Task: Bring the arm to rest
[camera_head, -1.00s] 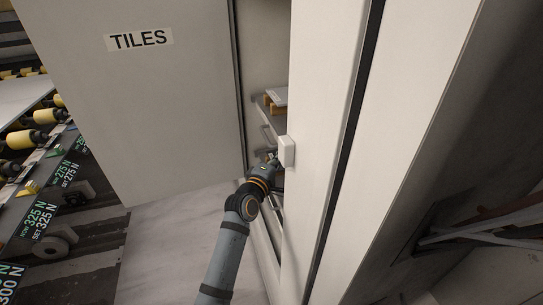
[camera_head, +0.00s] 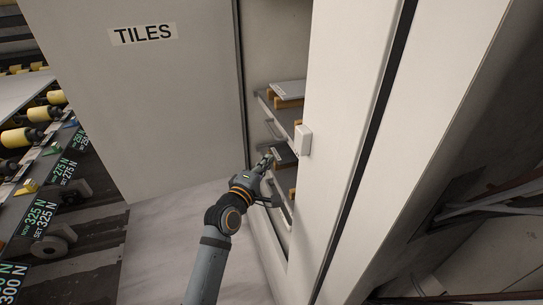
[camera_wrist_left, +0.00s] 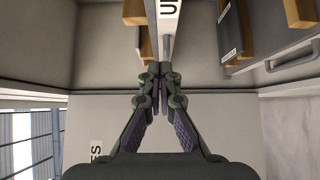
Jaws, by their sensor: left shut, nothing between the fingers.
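My left arm comes up from the bottom of the head view. Its gripper (camera_head: 266,162) is at the opening of a tall pale cabinet, in front of the drawers inside. In the left wrist view the gripper (camera_wrist_left: 160,68) shows its two fingers meeting at the tips, shut with nothing between them. The tips appear near a pale labelled edge (camera_wrist_left: 168,10), and I cannot tell whether they touch it. My right gripper is not in view.
A door (camera_head: 170,90) marked TILES stands at the left. A pale panel (camera_head: 345,130) with a small white block (camera_head: 303,139) stands close on the right. Drawers with handles hold slabs on wooden blocks (camera_head: 288,103). A roller rig (camera_head: 40,150) stands at far left.

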